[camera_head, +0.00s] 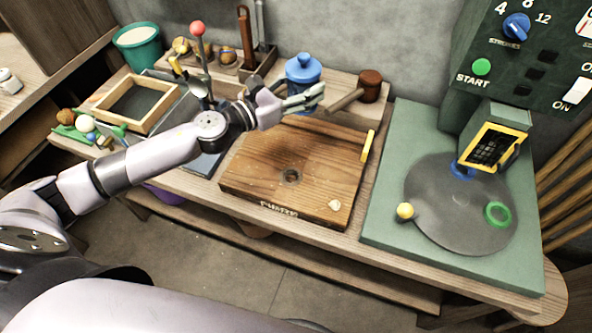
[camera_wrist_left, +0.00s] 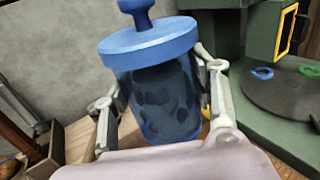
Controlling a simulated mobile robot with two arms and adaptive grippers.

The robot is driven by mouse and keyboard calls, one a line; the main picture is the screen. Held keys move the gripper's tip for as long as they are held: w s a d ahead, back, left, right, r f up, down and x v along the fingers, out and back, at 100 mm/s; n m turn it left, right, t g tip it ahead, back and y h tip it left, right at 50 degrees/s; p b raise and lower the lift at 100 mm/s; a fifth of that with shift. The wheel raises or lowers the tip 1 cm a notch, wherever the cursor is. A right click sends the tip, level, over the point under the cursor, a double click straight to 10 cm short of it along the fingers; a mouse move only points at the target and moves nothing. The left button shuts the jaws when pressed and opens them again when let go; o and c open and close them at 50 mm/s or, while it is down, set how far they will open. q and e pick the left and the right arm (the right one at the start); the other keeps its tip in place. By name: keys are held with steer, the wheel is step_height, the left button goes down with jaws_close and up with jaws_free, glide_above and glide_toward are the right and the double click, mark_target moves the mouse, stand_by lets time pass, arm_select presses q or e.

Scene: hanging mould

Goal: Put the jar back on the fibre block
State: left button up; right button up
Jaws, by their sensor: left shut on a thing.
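The blue jar (camera_head: 303,70), with a wide lid and a knob on top, is at the back of the bench, behind the wooden board. My left gripper (camera_head: 304,97) reaches across from the left and is shut around the jar's body. In the left wrist view the jar (camera_wrist_left: 160,92) sits between the two fingers, slightly tilted in the picture, with dark lumps showing through its see-through wall. Its base is hidden, so I cannot tell whether it rests on anything. I cannot make out for certain which thing is the fibre block. My right gripper is not in view.
A mallet (camera_head: 362,88) lies close to the jar's right. The wooden board (camera_head: 270,185) with a yellow-handled tool is in front. A green machine with a round grey plate (camera_head: 445,215) stands at right. A framed tray (camera_head: 135,101) and a red-knobbed lever (camera_head: 197,30) are at left.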

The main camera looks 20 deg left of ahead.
arm_select(q)
steer(key=f+b, duration=0.2)
steer(key=f, duration=0.4)
steer(key=f+b, duration=0.2)
steer(key=f, duration=0.5)
steer(key=f+b, duration=0.2)
steer(key=f, duration=0.4)
steer(key=shift+w+a+f, duration=0.1)
steer(key=shift+a+f, duration=0.1)
steer(key=shift+a, duration=0.05)
steer(key=shift+f+b, duration=0.25)
steer(key=shift+b, duration=0.15)
steer(key=o, duration=1.4)
steer(key=shift+o, duration=0.5)
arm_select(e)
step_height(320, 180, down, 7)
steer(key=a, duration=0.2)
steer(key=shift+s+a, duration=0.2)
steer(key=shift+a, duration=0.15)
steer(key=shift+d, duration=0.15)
